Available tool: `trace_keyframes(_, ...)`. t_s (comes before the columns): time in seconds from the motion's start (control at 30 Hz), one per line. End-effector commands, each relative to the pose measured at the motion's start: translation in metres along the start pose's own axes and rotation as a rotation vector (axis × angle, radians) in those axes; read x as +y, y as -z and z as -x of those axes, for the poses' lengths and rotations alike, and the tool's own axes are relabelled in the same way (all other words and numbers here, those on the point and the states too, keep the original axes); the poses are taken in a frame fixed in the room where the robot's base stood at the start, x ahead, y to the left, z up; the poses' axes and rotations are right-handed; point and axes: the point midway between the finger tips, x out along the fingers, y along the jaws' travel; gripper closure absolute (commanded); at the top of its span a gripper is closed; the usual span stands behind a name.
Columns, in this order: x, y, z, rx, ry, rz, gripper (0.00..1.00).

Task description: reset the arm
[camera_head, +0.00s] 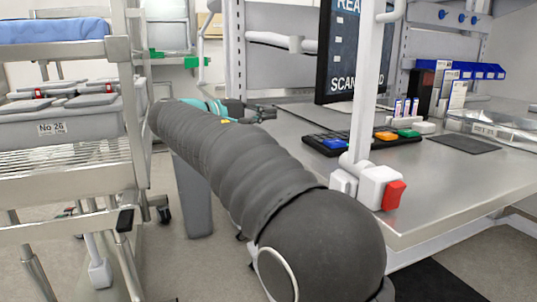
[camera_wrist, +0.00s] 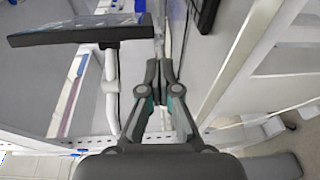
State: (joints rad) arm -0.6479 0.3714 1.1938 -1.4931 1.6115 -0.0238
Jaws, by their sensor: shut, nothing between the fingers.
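My arm, in a dark grey ribbed sleeve, reaches from the lower middle of the head view up and to the left. My gripper (camera_head: 262,113) shows small at its far end, beside the left edge of the steel table (camera_head: 450,185). In the wrist view my gripper (camera_wrist: 160,68) has its two grey fingers together, with nothing between them.
A wire-shelf cart (camera_head: 65,180) with a grey bin (camera_head: 50,130) stands at the left. On the table are a monitor (camera_head: 350,50), a black keyboard (camera_head: 355,142) and small boxes (camera_head: 455,98). A white post (camera_head: 366,90) with a red switch (camera_head: 393,195) stands at the table's near edge.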

Motion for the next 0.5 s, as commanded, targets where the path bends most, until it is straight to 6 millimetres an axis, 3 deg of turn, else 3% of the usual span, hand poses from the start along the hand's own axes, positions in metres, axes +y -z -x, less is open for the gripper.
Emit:
trace_keyframes(0.3, -0.076, 0.018, 0.002, 0.1, 0.181, 0.09, 1.0)
trace_keyframes(0.43, -0.119, 0.011, 0.005, 0.149, 0.314, 0.125, 1.0)
trace_keyframes(0.5, -0.145, -0.001, 0.006, 0.169, 0.408, 0.134, 1.0)
